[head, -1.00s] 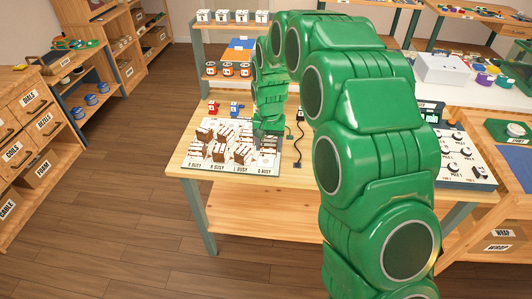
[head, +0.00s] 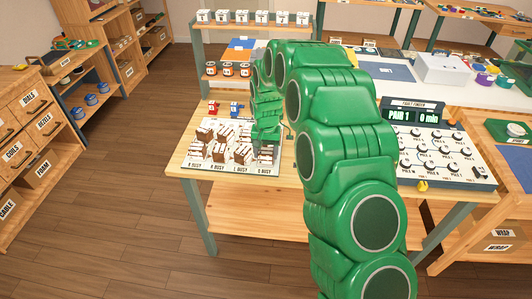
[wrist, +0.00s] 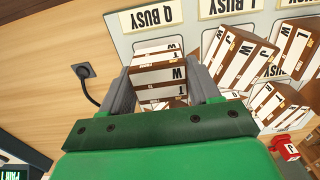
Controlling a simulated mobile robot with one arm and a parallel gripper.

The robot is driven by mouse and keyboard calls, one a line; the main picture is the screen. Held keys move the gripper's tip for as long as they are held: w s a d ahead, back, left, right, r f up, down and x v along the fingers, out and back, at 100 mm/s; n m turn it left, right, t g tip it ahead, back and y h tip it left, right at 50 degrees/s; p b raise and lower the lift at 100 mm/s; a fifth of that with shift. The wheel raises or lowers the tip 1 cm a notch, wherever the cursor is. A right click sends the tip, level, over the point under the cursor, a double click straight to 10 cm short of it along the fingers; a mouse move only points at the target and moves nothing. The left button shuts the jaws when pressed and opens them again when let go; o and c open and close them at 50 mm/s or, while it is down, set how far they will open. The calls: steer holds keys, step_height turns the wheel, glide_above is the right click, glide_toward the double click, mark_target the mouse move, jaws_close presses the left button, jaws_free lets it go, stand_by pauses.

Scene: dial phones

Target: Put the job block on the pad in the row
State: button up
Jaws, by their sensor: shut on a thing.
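My gripper (wrist: 158,88) is shut on a brown and white block (wrist: 158,72) marked T and W, seen between the grey fingers in the wrist view. It is above or on the Q BUSY column (wrist: 152,17) of the white board; I cannot tell whether the block touches the board. In the head view my gripper is over the board's right side and the block is mostly hidden. Other brown and white blocks (head: 219,152) stand in the board's other columns, some tilted. The white board (head: 195,163) lies on the wooden table's left end.
A fault finder panel (head: 447,155) with knobs and a display reading PAIR 1, 0 min is at the table's right. Small red (head: 213,107) and blue (head: 237,109) pieces lie behind the board. A wall socket-like plug and black cord (wrist: 83,71) lie beside the board.

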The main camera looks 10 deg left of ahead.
steer(key=shift+f, duration=0.3)
steer(key=shift+f, duration=0.1)
steer(key=o, duration=0.8)
